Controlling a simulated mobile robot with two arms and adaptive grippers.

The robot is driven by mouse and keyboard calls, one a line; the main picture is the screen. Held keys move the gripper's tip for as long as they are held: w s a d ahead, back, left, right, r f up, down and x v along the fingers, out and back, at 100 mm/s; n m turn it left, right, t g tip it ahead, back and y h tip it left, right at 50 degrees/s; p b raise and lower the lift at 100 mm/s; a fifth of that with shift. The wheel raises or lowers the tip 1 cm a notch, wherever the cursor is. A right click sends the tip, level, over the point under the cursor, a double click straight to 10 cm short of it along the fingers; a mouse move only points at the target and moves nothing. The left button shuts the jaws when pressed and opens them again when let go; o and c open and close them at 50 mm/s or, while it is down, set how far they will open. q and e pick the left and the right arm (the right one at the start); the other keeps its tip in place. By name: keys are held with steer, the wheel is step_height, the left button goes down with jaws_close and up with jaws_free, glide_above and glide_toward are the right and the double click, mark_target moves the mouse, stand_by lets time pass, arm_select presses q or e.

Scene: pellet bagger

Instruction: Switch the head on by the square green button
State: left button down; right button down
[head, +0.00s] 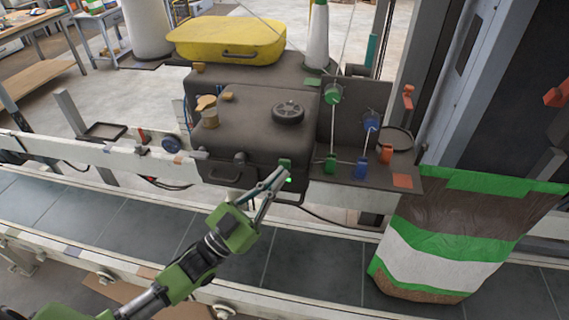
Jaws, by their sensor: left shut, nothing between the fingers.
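The sewing head is a dark grey box-shaped machine (255,135) above the conveyor, with a black hand knob on its top. On its front lower right sits the square green button (285,163), and just below it a small green light (288,180) glows. My left gripper (277,178) is shut and empty. Its fingertips are right at the front of the head beside the button and light. I cannot tell if they touch the button, as the tips partly cover this area. My right gripper is not in view.
A conveyor (330,259) with a pale side rail runs across the front. A filled bag with green, white and brown bands (450,235) stands on it at right. Thread cones and guides stand by the head, and a yellow case (228,40) lies behind.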

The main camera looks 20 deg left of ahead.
arm_select(q)
steer(key=shift+s, duration=0.3)
steer(key=s+p, duration=0.2)
steer(key=s, duration=0.4)
steer(key=shift+d, duration=0.25)
